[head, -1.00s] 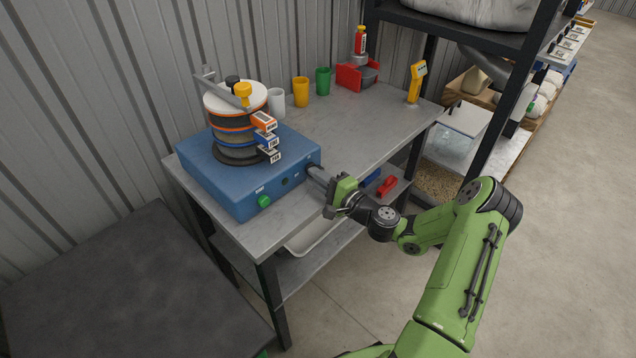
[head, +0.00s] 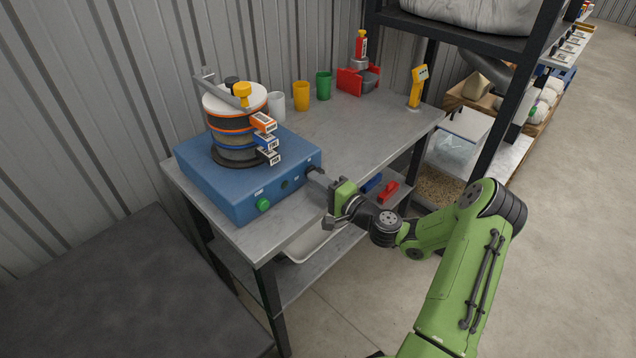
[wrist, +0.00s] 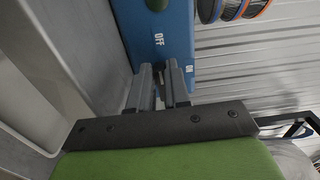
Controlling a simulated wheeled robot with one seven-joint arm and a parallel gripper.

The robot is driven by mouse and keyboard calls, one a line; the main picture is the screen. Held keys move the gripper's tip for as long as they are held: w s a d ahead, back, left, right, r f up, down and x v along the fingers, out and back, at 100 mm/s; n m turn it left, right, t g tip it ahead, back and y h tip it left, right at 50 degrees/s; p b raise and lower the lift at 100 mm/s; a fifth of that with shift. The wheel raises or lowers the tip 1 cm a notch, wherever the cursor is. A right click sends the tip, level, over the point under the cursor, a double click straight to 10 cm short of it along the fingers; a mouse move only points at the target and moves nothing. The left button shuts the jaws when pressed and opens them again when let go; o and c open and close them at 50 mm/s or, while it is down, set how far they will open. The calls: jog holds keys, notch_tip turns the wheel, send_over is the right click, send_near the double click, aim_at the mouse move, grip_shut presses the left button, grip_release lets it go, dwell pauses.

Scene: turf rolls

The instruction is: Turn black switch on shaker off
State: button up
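The shaker (head: 220,185) is a blue box with a stack of round sieves on top, standing on the grey bench. Its front face carries a green button (head: 263,204), a dark round knob (head: 286,184) and small OFF and ON labels. The OFF label (wrist: 158,40) and ON label (wrist: 188,69) show in the wrist view. My gripper (head: 314,175) is at the right end of this face, fingertips close to it. In the wrist view, my gripper's fingers (wrist: 160,66) are parted by a narrow gap.
White, yellow and green cups (head: 301,96) stand at the back of the bench, with a red holder (head: 357,80) and a yellow device (head: 417,86) further right. A dark table (head: 120,290) is at the lower left. A black shelf frame stands at the right.

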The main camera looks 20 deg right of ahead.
jog(key=o, duration=0.4)
jog(key=p+v, duration=0.1)
jog(key=v, duration=1.4)
jog(key=shift+s+d, duration=0.15)
jog(key=shift+s, duration=0.2)
